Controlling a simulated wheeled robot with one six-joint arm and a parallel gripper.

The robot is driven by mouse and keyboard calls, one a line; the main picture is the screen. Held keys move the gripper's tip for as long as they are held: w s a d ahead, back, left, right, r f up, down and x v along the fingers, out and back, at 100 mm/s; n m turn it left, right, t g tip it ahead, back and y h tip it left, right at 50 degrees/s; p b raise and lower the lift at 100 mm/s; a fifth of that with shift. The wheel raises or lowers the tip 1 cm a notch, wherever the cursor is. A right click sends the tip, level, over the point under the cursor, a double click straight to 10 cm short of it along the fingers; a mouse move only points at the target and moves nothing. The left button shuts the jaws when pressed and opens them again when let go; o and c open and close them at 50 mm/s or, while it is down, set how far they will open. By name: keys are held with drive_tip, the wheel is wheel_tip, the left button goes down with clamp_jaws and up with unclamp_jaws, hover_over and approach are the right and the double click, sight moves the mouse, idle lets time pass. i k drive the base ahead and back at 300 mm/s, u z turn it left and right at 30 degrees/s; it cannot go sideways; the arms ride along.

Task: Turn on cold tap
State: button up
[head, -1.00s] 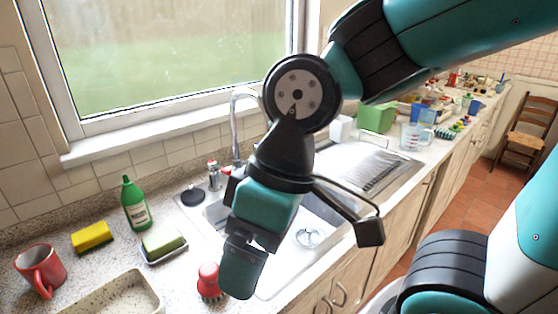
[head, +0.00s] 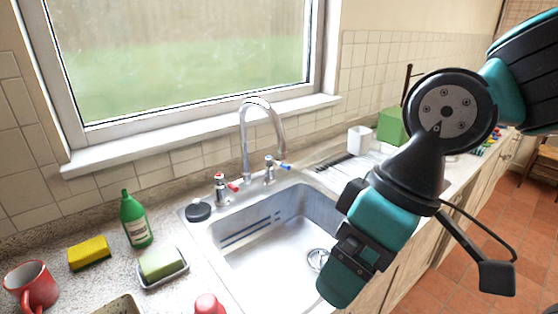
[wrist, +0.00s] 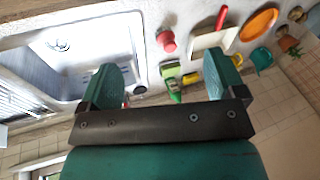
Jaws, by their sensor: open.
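The cold tap (head: 269,172) stands behind the sink, right of the spout (head: 247,140), with a blue-tipped lever (head: 285,166) pointing right. The hot tap (head: 223,188) with a red-tipped lever stands left of the spout. My gripper (head: 338,285) hangs over the sink's front right side, below and right of the cold tap in the head view, and apart from it. In the wrist view my gripper (wrist: 163,76) has its two teal fingers wide apart with nothing between them. The cold tap cannot be made out in the wrist view.
The metal sink (head: 235,262) is empty. Left of it are a black plug (head: 198,211), a green bottle (head: 135,220), a soap dish (head: 180,272), a yellow sponge (head: 89,252) and a red mug (head: 32,287). A white cup (head: 359,139) and green box (head: 392,127) stand farther right.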

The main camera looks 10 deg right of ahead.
sight(269, 159)
drive_tip(key=u, duration=0.2)
drive_tip(key=k, duration=0.35)
drive_tip(key=z, duration=0.85)
drive_tip(key=i, duration=0.9)
drive_tip(key=u, duration=0.3)
